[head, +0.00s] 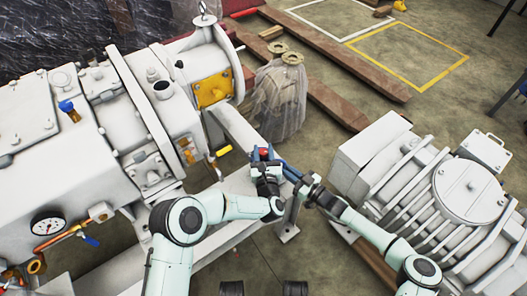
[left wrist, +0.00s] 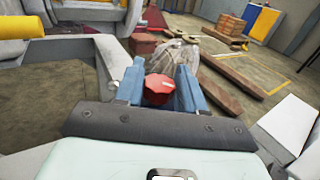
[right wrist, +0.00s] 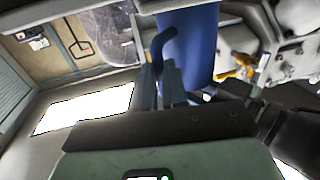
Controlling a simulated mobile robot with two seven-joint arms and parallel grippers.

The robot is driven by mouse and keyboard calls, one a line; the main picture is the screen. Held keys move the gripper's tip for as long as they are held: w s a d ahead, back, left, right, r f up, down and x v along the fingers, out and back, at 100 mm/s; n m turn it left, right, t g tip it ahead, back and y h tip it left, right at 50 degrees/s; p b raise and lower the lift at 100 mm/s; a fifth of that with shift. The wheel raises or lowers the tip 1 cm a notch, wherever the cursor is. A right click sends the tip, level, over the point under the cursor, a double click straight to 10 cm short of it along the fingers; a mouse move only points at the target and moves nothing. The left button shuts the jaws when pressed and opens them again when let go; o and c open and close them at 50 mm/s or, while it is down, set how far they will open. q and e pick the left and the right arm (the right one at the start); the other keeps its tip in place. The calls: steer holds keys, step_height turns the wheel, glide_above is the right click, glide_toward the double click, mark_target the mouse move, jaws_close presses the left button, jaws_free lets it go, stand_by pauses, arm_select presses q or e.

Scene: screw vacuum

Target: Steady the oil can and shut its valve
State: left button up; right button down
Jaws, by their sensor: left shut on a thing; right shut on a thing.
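The red valve knob (left wrist: 158,88) sits between the two blue fingers of my left gripper (left wrist: 158,80), which is shut on it. It also shows in the head view (head: 264,152) above the left gripper (head: 265,160). The blue oil can (right wrist: 192,40) shows in the right wrist view as a smooth round body. Its dark blue handle (right wrist: 157,48) curves between the fingers of my right gripper (right wrist: 160,80), which is shut on it. In the head view the right gripper (head: 291,172) is just right of and below the left one. My grippers hide most of the can there.
A white ribbed motor unit (head: 440,190) stands at right. A plastic-wrapped object (head: 277,100) and wooden beams (head: 335,50) lie behind. Open floor lies at upper right.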

arm_select(q)
steer(key=m+h, duration=0.1)
steer(key=h, duration=0.1)
steer(key=m+h, duration=0.1)
steer(key=h, duration=0.1)
steer(key=m+h, duration=0.1)
steer(key=h, duration=0.1)
steer(key=shift+a+m+g, duration=0.25)
steer(key=shift+m+g, duration=0.05)
steer(key=shift+m, duration=0.1)
steer(key=shift+d+m+g+h, duration=0.1)
steer(key=shift+m+g+h, duration=0.4)
steer(key=shift+m+h, duration=0.55)
steer(key=shift+d+m+g+h, duration=0.1)
steer(key=shift+m+g+h, duration=0.5)
steer(key=shift+h, duration=0.75)
steer(key=o, duration=0.9)
steer(key=shift+o, duration=0.2)
steer(key=v, duration=1.2)
steer(key=shift+a, duration=0.1)
